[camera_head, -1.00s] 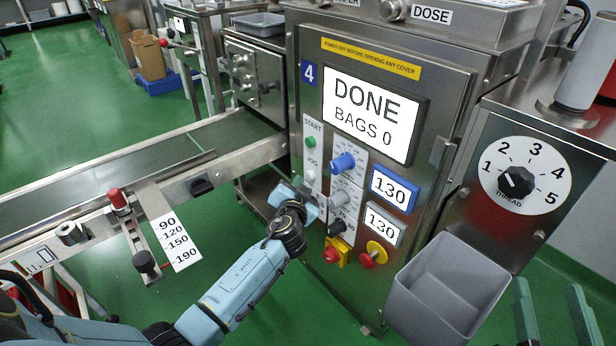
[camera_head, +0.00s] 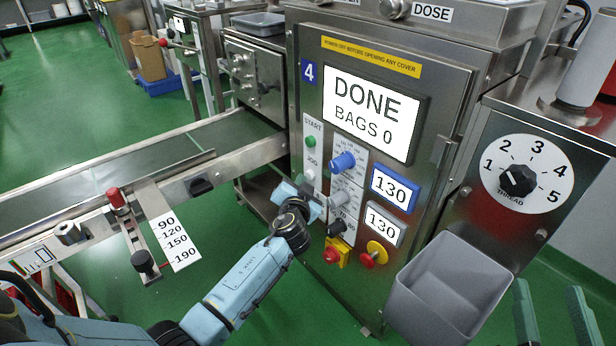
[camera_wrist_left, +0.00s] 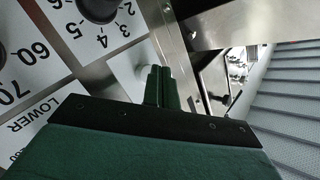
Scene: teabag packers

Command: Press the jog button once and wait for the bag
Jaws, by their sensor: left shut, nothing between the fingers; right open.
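The grey machine's screen (camera_head: 368,112) reads DONE, BAGS 0. The white jog button (camera_head: 310,177) sits on the panel under the JOG label, below the green start button (camera_head: 311,141). My left gripper (camera_head: 308,190) is at the panel just below and beside the jog button, and it hides part of that area. In the left wrist view my shut, empty green fingers (camera_wrist_left: 161,88) point at the panel close to a pale round button (camera_wrist_left: 149,76). I cannot tell if they touch it. My right gripper (camera_head: 553,315) shows its two green fingers apart at the lower right, empty.
A blue knob (camera_head: 342,162), dark and grey knobs, a red button (camera_head: 332,255) and a red-on-yellow switch (camera_head: 369,259) crowd the panel nearby. A grey bin (camera_head: 448,285) is at right. The conveyor (camera_head: 120,170) at left is empty.

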